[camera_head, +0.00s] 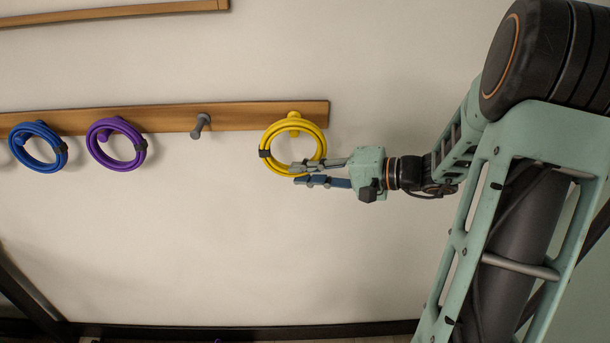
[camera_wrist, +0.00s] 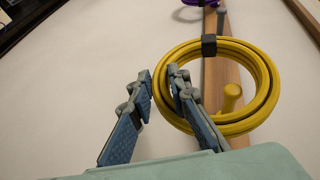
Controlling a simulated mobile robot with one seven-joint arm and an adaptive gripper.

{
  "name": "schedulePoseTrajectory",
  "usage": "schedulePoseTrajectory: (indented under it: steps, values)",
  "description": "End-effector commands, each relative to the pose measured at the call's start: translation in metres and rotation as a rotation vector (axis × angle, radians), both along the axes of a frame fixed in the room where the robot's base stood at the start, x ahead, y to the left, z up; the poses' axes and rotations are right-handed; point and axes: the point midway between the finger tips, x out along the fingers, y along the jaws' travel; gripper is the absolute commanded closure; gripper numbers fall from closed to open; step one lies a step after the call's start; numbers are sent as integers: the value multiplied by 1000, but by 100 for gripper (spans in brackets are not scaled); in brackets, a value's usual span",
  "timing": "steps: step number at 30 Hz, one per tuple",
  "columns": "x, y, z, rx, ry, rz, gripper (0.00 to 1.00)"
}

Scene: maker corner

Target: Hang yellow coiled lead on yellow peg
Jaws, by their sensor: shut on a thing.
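The yellow coiled lead (camera_head: 265,141) is a round loop with dark bands, held upright against the wooden rail at its right end. It also shows in the wrist view (camera_wrist: 272,92). The yellow peg (camera_head: 293,114) meets the top of the loop in the head view. In the wrist view the yellow peg (camera_wrist: 231,96) shows inside the loop's opening, near its rim; I cannot tell how far it passes through. My gripper (camera_head: 299,174) comes from the right and is shut on the loop's lower rim. In the wrist view my gripper (camera_wrist: 162,88) has one finger inside the loop and one outside.
The wooden rail (camera_head: 250,114) carries a bare grey peg (camera_head: 200,125) to the left. Further left hang a purple coiled lead (camera_head: 117,165) and a blue coiled lead (camera_head: 38,166). A second wooden strip (camera_head: 120,12) is above. The wall below is clear.

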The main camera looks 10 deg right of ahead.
Motion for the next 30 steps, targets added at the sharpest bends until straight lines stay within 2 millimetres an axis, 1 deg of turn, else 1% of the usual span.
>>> schedulePoseTrajectory:
  steps: [20,21,22,30]
  values:
    - [40,-8,0,2,0,0,100]
    - [42,-8,-6,1,-2,1,100]
    - [44,-8,-7,1,-2,1,100]
    - [51,-10,-11,0,-1,0,100]
